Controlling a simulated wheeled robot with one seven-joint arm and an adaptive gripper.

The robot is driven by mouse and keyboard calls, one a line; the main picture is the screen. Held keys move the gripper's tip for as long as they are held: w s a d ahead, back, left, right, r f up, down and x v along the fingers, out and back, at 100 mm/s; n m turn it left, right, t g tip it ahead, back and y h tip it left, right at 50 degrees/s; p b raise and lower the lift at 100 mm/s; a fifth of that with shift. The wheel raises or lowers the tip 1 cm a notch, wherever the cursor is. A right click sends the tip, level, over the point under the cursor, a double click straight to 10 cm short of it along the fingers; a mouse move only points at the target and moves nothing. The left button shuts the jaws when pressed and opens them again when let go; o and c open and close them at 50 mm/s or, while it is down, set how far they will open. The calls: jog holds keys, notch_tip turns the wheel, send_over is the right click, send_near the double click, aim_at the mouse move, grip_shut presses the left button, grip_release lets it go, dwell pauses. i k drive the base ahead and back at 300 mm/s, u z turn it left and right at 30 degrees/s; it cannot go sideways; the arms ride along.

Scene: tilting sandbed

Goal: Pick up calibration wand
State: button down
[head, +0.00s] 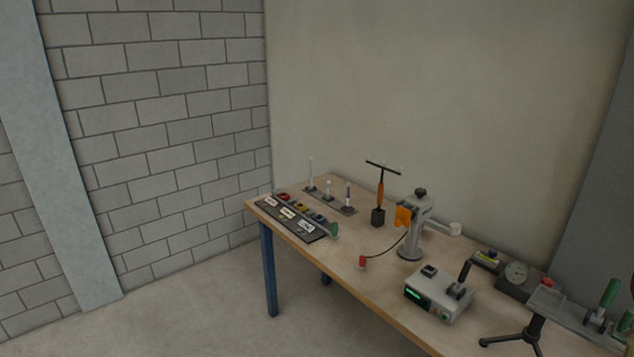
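The likely calibration wand (381,189) is a T-shaped tool with a black crossbar, small pale balls on the bar and an orange handle. It stands upright on the wooden workbench with its lower end in a dark block holder (378,217). It is left of a grey stand. My gripper is not in view, so its state and its place relative to the wand are hidden.
The workbench (340,262) carries a grey stand (411,232) with an orange part, close right of the wand. A grey box with a green display (437,294), a small tripod (527,335), a dark tray (291,219) and a rack of upright rods (328,199) also stand there.

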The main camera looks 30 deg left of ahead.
aim_at(399, 169)
jog(key=u, duration=0.3)
jog(key=k, duration=0.35)
jog(key=u, duration=1.6)
jog(key=i, duration=1.4)
jog(key=z, duration=0.65)
jog(key=i, duration=0.3)
jog(key=z, duration=1.2)
